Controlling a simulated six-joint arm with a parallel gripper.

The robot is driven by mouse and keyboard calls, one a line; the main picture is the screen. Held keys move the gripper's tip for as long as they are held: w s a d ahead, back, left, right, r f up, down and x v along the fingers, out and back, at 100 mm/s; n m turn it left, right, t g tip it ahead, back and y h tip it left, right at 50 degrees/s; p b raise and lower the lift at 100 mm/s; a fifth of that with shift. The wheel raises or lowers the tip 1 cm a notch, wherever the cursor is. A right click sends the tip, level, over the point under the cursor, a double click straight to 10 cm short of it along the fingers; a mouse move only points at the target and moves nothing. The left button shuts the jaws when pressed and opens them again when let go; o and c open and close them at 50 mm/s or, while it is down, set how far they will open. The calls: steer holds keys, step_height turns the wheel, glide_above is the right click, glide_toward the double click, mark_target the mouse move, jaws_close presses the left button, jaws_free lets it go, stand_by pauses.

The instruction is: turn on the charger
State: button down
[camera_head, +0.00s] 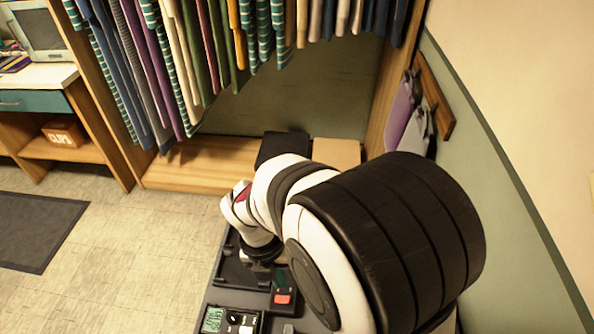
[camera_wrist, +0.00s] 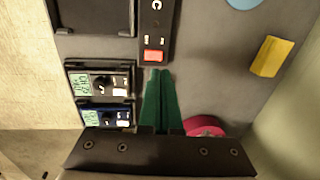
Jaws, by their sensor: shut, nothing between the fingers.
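A narrow black unit with a red switch (camera_wrist: 153,55) lies on the grey bench top, with part of a white label, a "C", showing. It seems to be the charger; the label is cut off. The red switch also shows in the head view (camera_head: 283,298). I cannot tell which way the switch is set. My gripper (camera_wrist: 161,72) has green tapering fingers that are shut together and empty. Their tips are just below the red switch in the wrist view, and I cannot tell whether they touch it. In the head view my arm hides much of the bench.
Two small meters with green displays, a black one (camera_wrist: 100,80) and a blue one (camera_wrist: 106,113), lie left of the fingers. A black tray (camera_wrist: 97,15) is at upper left. A pink-red round thing (camera_wrist: 204,126) and a yellow block (camera_wrist: 271,57) are to the right.

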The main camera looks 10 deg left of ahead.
mark_target(288, 299)
steer(key=f, duration=0.4)
steer(key=d+f, duration=0.1)
steer(key=f, duration=0.2)
steer(key=shift+d+f, duration=0.1)
steer(key=shift+f, duration=0.1)
steer(key=shift+a+r, duration=0.15)
steer(key=shift+a, duration=0.65)
step_height(288, 299, up, 14)
steer(key=a, duration=0.2)
steer(key=shift+d, duration=0.1)
stand_by(0.3)
